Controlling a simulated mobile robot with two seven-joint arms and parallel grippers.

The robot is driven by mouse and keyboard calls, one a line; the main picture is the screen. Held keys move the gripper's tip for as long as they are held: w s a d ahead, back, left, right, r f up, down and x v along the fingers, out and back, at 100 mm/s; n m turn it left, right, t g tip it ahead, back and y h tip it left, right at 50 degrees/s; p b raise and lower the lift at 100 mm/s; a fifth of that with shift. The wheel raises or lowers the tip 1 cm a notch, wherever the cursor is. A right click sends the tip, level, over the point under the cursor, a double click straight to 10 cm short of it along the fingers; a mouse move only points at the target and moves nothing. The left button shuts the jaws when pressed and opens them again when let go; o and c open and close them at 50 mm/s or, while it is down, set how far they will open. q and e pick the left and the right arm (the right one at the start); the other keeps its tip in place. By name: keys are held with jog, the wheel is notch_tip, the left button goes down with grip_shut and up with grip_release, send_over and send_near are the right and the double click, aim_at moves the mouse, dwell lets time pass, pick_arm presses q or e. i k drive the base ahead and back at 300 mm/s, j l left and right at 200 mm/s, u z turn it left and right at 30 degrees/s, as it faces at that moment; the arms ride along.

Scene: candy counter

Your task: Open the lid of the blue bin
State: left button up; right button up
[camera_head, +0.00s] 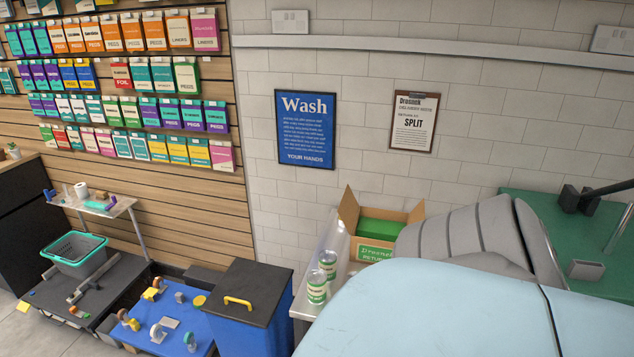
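The blue bin (239,336) stands at the bottom, a little left of the middle. Its dark lid (250,291) lies flat across the top and looks closed. A yellow handle (238,301) sits on the lid towards its left front side. The lower part of the bin is cut off by the picture's edge. Neither of my grippers shows in this view, and nothing touches the lid or handle.
A blue-topped surface (190,326) with small tools adjoins the bin's left. A white table (309,305) with cans (317,287) and an open cardboard box (418,213) is close on its right. A large pale-blue and grey shape fills the lower right, hiding what lies behind.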

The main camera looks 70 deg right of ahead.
aim_at(250, 292)
jog(key=z, duration=1.6)
jog(key=i+j+z, duration=0.1)
jog(key=i+j, duration=0.2)
jog(key=i+j+z, duration=0.1)
jog(key=i+j, duration=0.15)
jog(key=i+j+z, duration=0.1)
jog(key=i+j, duration=0.2)
jog(key=j, duration=0.15)
jog(key=i+j+z, duration=0.1)
jog(key=i+j, duration=0.15)
jog(key=i+j+z, duration=0.1)
jog(key=i+j, duration=0.15)
jog(key=j, duration=0.25)
jog(key=i+j+z, duration=0.15)
jog(key=j, duration=0.25)
jog(key=i, duration=0.05)
